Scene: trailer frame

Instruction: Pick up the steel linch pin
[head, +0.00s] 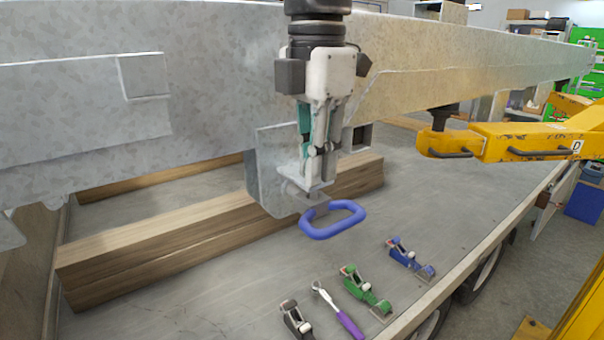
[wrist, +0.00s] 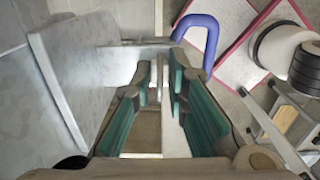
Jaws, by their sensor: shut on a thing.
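My gripper (head: 319,170) points down beside the trailer's steel beam, at a grey metal bracket plate (head: 270,185). In the wrist view its teal-padded fingers (wrist: 160,80) are close together around a small grey metal piece, which I take to be the steel linch pin. The fingers hide most of it, so its shape is unclear. A blue loop (head: 334,232) hangs just below and right of the fingertips in the head view. It also shows beyond the fingers in the wrist view (wrist: 211,42). I cannot tell what the loop is joined to.
The galvanised beam (head: 200,90) runs close behind my gripper. Timber blocks (head: 150,240) lie under it. Ratchet straps (head: 365,290) and a purple-handled tool (head: 348,322) lie on the grey deck in front. A yellow frame (head: 500,140) stands at the right.

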